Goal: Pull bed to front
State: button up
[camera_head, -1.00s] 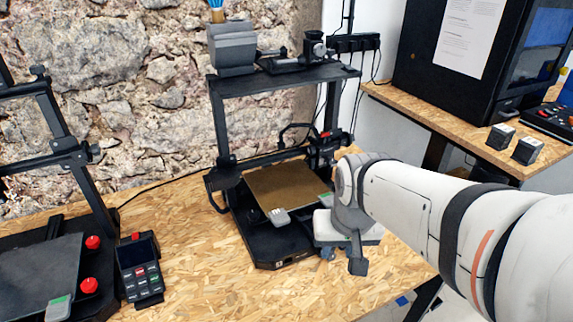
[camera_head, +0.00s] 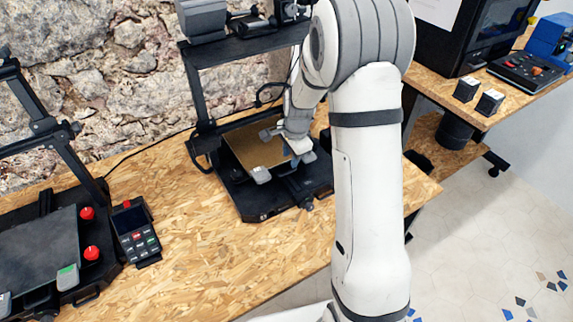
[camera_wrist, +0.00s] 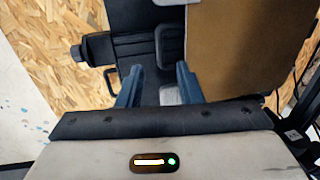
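The bed (camera_head: 250,147) is a flat brown-gold plate on the black printer (camera_head: 262,205) in the middle of the head view. A light grey clip (camera_head: 260,174) sits at its front edge. My gripper (camera_head: 288,143) is over the right part of the bed, which the hand partly hides. In the wrist view the bed (camera_wrist: 240,45) fills the upper right. The two blue-grey fingers of my gripper (camera_wrist: 160,70) stand apart there, with a grey clip (camera_wrist: 169,95) and dark printer parts behind the gap. I cannot tell whether a finger touches the bed.
A second printer with a dark bed (camera_head: 40,255) stands at the left, beside a handheld control panel (camera_head: 136,235). The wooden table (camera_head: 200,265) is clear in front. A stone wall is behind. Two small dark boxes (camera_head: 478,96) stand on the right table.

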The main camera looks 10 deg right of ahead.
aim_at(288, 172)
jog(key=f, duration=0.4)
jog(key=w+f, duration=0.1)
jog(key=f, duration=0.1)
jog(key=shift+a+f+p, duration=0.2)
jog(key=shift+f+p, duration=0.1)
jog(key=shift+p, duration=0.05)
jog(key=shift+c, duration=0.4)
grip_shut()
